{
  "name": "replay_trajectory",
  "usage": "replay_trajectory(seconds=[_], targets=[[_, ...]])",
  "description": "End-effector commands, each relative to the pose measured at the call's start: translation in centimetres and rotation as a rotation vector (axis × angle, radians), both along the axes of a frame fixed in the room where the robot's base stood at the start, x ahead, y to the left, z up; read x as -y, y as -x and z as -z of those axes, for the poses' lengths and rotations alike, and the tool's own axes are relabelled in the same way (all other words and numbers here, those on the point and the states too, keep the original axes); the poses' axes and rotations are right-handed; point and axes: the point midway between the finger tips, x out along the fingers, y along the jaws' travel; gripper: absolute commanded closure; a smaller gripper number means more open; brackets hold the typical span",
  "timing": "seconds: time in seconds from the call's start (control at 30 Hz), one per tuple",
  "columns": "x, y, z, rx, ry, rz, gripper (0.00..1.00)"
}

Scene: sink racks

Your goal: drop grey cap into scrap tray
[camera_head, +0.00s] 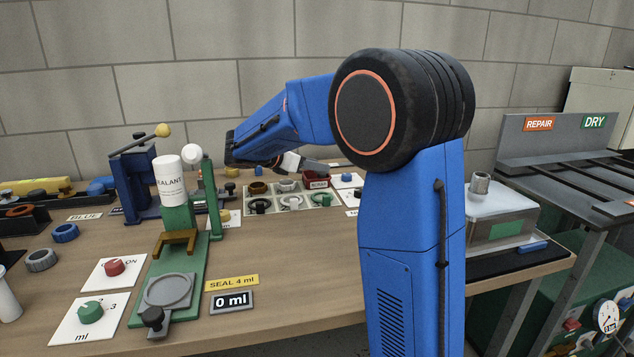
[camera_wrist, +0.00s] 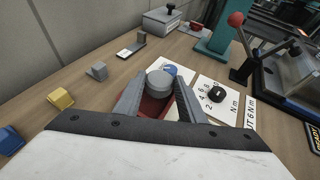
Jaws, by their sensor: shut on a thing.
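My gripper (camera_wrist: 159,84) is shut on a round grey cap (camera_wrist: 159,78), which sits between the two fingertips in the wrist view. The red scrap tray (camera_wrist: 152,108) shows below and behind the cap, partly hidden by the fingers. In the head view the small red tray (camera_head: 317,179) stands on the bench, with a label on its front. My gripper (camera_head: 312,165) reaches over toward it from the left, close above it.
A rack of rings (camera_head: 290,203) stands just left of the tray. In the wrist view a white dial card (camera_wrist: 217,97) with a black knob lies right of the tray, and a red-knobbed lever (camera_wrist: 236,20) rises beyond. Bench at left holds small grey and yellow blocks (camera_wrist: 61,98).

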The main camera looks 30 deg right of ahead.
Motion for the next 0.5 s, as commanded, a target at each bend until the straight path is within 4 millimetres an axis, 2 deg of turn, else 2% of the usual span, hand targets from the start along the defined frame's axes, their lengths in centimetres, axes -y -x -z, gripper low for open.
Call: replay_trajectory(seconds=[0.43, 0.47, 0.5], targets=[[0.00, 0.01, 0.72, 0.001, 0.000, -0.001, 0.85], [0.00, 0.01, 0.72, 0.001, 0.000, -0.001, 0.59], [0.00, 0.01, 0.71, 0.001, 0.000, -0.001, 0.50]])
